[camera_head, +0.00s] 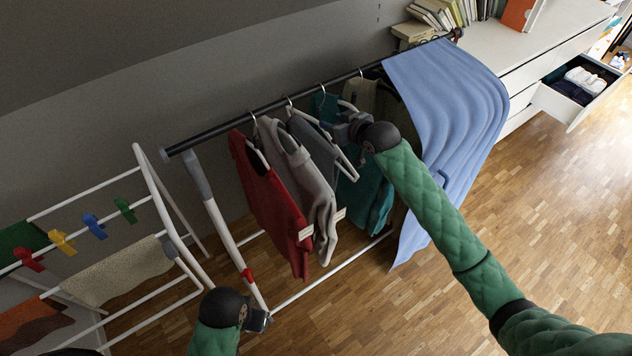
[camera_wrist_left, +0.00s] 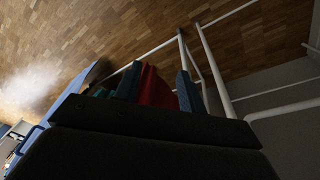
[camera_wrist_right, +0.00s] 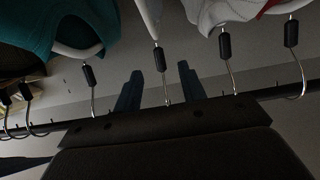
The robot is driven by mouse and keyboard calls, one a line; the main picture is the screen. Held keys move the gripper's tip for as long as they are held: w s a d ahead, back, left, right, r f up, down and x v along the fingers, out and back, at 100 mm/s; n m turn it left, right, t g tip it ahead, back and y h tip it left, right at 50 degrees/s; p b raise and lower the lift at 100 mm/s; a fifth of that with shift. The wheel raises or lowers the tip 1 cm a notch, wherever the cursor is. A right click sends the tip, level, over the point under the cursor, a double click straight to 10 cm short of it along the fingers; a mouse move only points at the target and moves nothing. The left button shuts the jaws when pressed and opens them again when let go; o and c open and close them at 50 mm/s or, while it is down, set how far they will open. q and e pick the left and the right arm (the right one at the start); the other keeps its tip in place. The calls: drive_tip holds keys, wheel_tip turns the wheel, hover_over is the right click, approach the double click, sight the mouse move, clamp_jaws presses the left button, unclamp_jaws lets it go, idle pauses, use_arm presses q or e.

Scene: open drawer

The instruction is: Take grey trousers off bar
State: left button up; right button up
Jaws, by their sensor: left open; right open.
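Dark grey trousers (camera_head: 312,143) hang folded over a white hanger on the black bar (camera_head: 230,127), between a light grey top and a teal garment. My right gripper (camera_head: 327,126) is open near the bar, beside the trousers' hanger. In the right wrist view a hanger hook (camera_wrist_right: 166,85) shows between the two spread fingers (camera_wrist_right: 160,88); I cannot tell if they touch it. My left gripper (camera_head: 266,321) is open and empty, low in front of the rack. My right forearm and wrist hide part of the clothes behind.
A red sweater (camera_head: 268,195) and a light grey top (camera_head: 317,185) hang left of the trousers; a teal garment (camera_head: 372,195) and a blue cloth (camera_head: 450,100) hang right. A drying rack (camera_head: 150,180) with pegs stands left. A dresser drawer (camera_head: 553,100) is open at right.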

sight(321, 116)
drive_tip(key=shift+x, duration=0.85)
drive_tip(key=shift+w+a+f+p, duration=0.1)
drive_tip(key=shift+w+a+p, duration=0.2)
drive_tip(key=shift+w+p, duration=0.1)
drive_tip(key=p+x, duration=0.1)
drive_tip(key=x, duration=0.3)
drive_tip(key=shift+w+f, duration=0.15)
use_arm(q)
wheel_tip(321, 116, down, 10)
drive_tip(key=w, duration=0.1)
drive_tip(key=shift+w+f, duration=0.15)
drive_tip(key=shift+w, duration=0.1)
use_arm(e)
clamp_jaws()
use_arm(q)
drive_tip(key=shift+d, duration=0.1)
